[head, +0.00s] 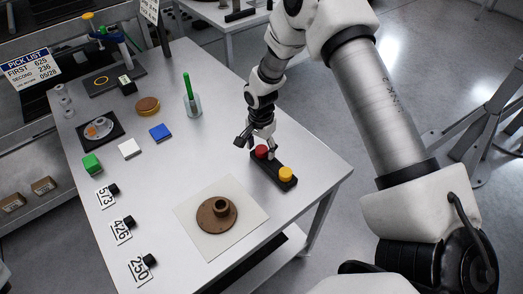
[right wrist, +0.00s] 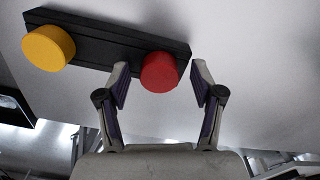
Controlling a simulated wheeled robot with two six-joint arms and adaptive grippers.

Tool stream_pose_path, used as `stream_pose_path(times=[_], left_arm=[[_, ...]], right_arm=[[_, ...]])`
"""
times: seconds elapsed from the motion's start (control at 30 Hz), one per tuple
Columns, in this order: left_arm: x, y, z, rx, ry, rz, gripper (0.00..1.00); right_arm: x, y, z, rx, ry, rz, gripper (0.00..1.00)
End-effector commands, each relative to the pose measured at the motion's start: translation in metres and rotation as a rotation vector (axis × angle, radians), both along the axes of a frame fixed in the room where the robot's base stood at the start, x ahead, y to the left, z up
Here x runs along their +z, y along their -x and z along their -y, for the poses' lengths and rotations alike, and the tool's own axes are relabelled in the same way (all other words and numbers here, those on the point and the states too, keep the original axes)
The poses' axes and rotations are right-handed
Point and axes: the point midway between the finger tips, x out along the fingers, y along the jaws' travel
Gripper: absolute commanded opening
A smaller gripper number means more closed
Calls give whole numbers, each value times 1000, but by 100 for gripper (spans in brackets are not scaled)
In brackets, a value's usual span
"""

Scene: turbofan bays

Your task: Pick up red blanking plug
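The red blanking plug (head: 262,151) is a short round cylinder standing at the far end of a black holder (head: 273,172) near the table's right edge. A yellow plug (head: 286,174) stands at the holder's near end. My right gripper (head: 257,143) is at the red plug, its fingers apart. In the right wrist view the red plug (right wrist: 159,72) shows between the tips of the open right gripper (right wrist: 160,78), with gaps visible on both sides. The yellow plug (right wrist: 48,47) is left of the gripper. My left gripper is in neither view.
A brown flanged part (head: 216,214) lies on a pale square mat at the table's near side. A green stick stands in a holder (head: 193,104). Blue, white and green blocks and number cards lie to the left. The table between is clear.

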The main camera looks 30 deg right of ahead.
Motion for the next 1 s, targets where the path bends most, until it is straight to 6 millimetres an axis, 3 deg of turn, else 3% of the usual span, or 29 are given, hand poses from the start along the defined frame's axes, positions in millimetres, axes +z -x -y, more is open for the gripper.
stream_pose_path(times=[0.03,0.1,0.57,0.87,1.0], left_arm=[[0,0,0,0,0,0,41],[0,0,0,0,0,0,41],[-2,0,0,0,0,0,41],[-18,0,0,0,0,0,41],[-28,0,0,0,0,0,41]], right_arm=[[0,0,0,0,0,0,44],[0,0,0,0,0,0,21],[3,0,0,0,0,0,20],[35,-1,0,0,-1,4,20],[34,2,-29,5,4,-1,20]])
